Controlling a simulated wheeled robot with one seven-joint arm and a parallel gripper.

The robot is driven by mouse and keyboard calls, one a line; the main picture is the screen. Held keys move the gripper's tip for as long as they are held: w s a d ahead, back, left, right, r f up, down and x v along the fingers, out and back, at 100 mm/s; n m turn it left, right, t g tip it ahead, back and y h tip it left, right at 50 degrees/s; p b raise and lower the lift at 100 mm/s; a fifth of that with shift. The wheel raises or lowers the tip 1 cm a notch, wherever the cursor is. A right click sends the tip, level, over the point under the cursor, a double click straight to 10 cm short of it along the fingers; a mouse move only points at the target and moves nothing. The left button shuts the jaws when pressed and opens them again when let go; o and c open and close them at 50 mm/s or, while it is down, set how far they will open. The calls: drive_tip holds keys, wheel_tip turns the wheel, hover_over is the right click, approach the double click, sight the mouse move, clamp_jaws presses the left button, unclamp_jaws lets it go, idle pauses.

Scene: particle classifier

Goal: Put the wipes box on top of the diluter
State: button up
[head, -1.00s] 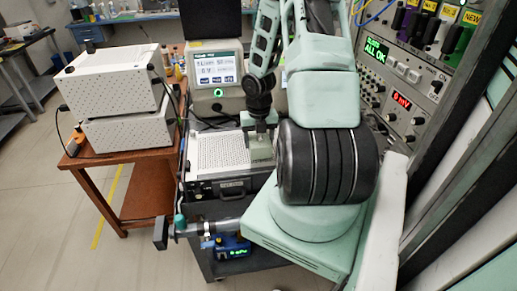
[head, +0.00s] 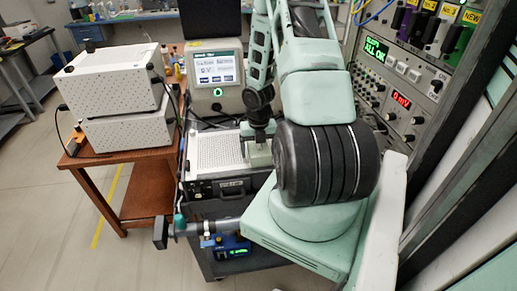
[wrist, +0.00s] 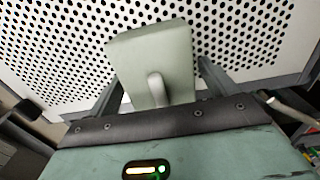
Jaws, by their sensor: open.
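The wipes box, a small pale grey-green block (wrist: 150,52), stands on the white perforated top of a device. It also shows in the head view (head: 259,156), partly hidden below my wrist. My gripper (wrist: 160,76) is open, with one dark finger on each side of the box. I cannot tell whether either finger touches it. The perforated device (head: 213,150) has a black front with a handle. No label shows which device is the diluter; two white perforated boxes (head: 108,78) are stacked on the wooden table at left.
A grey instrument with a lit screen (head: 215,70) stands behind the perforated device. The wooden table (head: 140,178) is at left. A rack with displays (head: 400,85) stands close on the right. Black tubing hangs between the table and the device. Floor is clear at lower left.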

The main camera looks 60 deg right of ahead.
sight(259, 145)
wheel_tip(259, 145, up, 12)
drive_tip(key=p, duration=0.1)
drive_tip(key=w+a+r+m, duration=0.2)
drive_tip(key=w+a+r, duration=0.1)
drive_tip(key=a, duration=0.4)
drive_tip(key=w+a+r+m, duration=0.2)
drive_tip(key=w+a+m, duration=0.15)
drive_tip(key=a, duration=0.45)
drive_tip(key=a+r+m, duration=0.3)
drive_tip(key=a+m, duration=0.1)
drive_tip(key=a, duration=0.9)
drive_tip(key=s+a+r+m, duration=0.2)
drive_tip(key=s+a+m, duration=0.2)
drive_tip(key=s+a, duration=0.3)
drive_tip(key=s+a+r+m, duration=0.3)
drive_tip(key=s+a, duration=0.5)
drive_tip(key=a, duration=0.4)
drive_tip(key=shift+r+m+y, duration=0.25)
drive_tip(key=shift+m+y, duration=0.05)
drive_tip(key=shift+m, duration=0.55)
drive_tip(key=shift+s, duration=0.1)
